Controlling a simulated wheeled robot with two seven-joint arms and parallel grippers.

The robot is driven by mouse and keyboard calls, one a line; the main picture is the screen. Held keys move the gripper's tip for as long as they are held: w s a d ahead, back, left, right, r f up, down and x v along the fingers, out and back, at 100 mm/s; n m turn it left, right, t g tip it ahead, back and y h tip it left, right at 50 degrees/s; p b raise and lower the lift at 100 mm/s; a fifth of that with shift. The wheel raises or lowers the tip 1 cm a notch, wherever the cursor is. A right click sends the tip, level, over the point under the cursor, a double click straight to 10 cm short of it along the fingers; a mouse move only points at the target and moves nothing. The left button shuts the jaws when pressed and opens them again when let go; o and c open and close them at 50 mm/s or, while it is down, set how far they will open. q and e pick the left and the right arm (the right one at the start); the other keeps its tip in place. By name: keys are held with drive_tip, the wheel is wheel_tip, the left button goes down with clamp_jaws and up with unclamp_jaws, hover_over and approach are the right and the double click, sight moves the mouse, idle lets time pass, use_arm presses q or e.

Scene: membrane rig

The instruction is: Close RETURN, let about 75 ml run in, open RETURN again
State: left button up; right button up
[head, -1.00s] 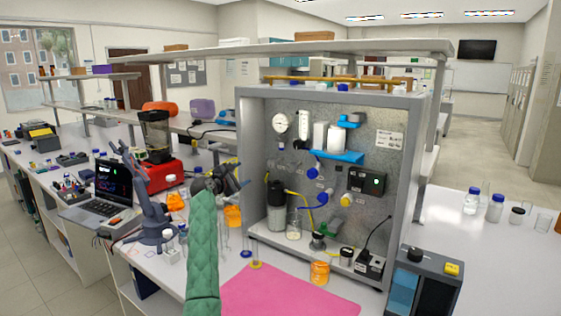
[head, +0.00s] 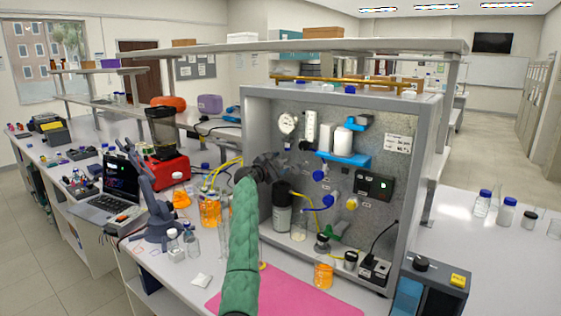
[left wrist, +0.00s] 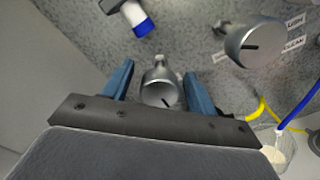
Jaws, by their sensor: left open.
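My left gripper (head: 278,165) is at the left part of the rig's panel (head: 352,139) in the head view. In the left wrist view it is open (left wrist: 159,70), its two blue fingers on either side of a small grey metal knob (left wrist: 160,88) with a dark mark on its face. I cannot tell whether they touch it. A larger grey knob (left wrist: 254,43) with a dark slot and small labels is to its right. I cannot read RETURN on any label. A beaker (head: 299,230) stands on the rig's floor; it also shows in the left wrist view (left wrist: 271,148). My right gripper is not in view.
Blue and yellow tubes (left wrist: 302,112) run near the beaker. A dark-topped cylinder (head: 282,216) stands just below my left gripper. The rig's left wall (head: 256,125) is close to my arm. A pink mat (head: 285,296) lies in front, and orange-filled glassware (head: 210,213) stands left of my arm.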

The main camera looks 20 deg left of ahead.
use_arm(q)
drive_tip(key=shift+w, duration=0.25)
drive_tip(key=shift+d, duration=0.1)
drive_tip(key=shift+w, duration=0.1)
drive_tip(key=shift+c, duration=0.2)
drive_tip(key=c, duration=1)
drive_tip(key=shift+o, duration=0.2)
drive_tip(key=shift+f, duration=0.1)
